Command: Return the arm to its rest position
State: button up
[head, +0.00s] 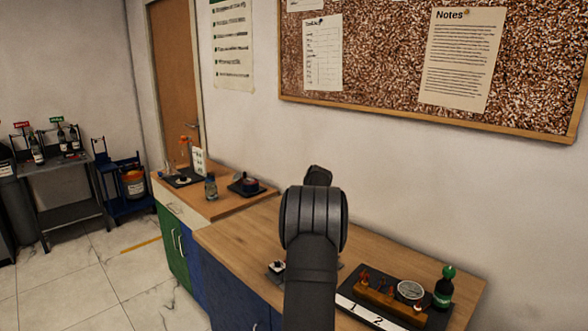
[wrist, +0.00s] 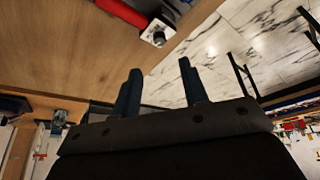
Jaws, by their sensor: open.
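My gripper (wrist: 160,66) shows in the wrist view with its two dark blue fingers apart and nothing between them. The wrist view is tilted, with the wooden worktop on the left and the marble floor on the right. In the head view my dark arm rises in front of the worktop (head: 250,236) and bends at a rounded joint. My gripper cannot be made out there, as the arm hides what lies behind it.
A black tray (head: 423,319) with a wooden block, a round gauge (head: 410,290) and a green-capped bottle (head: 443,288) lies right of my arm. A small white-topped item (head: 277,266) sits close to its left. A corkboard (head: 400,50) hangs behind.

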jog(key=x, duration=0.8)
jog(key=shift+a+f, duration=0.15)
jog(key=shift+f, duration=0.2)
jog(key=shift+a+f+m, duration=0.1)
jog(key=shift+f+m, duration=0.2)
jog(key=m, duration=0.1)
jog(key=m+t, duration=0.1)
jog(key=m, duration=0.2)
jog(key=shift+s+m+t+h, duration=0.25)
jog(key=shift+m+t+h, duration=0.05)
jog(key=shift+t, duration=0.1)
jog(key=m+t, duration=0.1)
jog(key=m, duration=0.2)
jog(key=shift+s+a+m+h, duration=0.1)
jog(key=shift+a+m+h, duration=0.05)
jog(key=shift+m+h, duration=0.2)
jog(key=m+t+h, duration=0.1)
jog(key=m, duration=0.3)
jog(key=shift+a, duration=0.1)
jog(key=shift+s+a+m+t+h, duration=0.15)
jog(key=shift+m+h, duration=0.4)
jog(key=shift+m, duration=0.65)
jog(key=shift+w+a+m+t+h, duration=0.1)
jog(key=shift+m+t+h, duration=0.3)
jog(key=shift+m, duration=0.75)
jog(key=shift+m, duration=0.3)
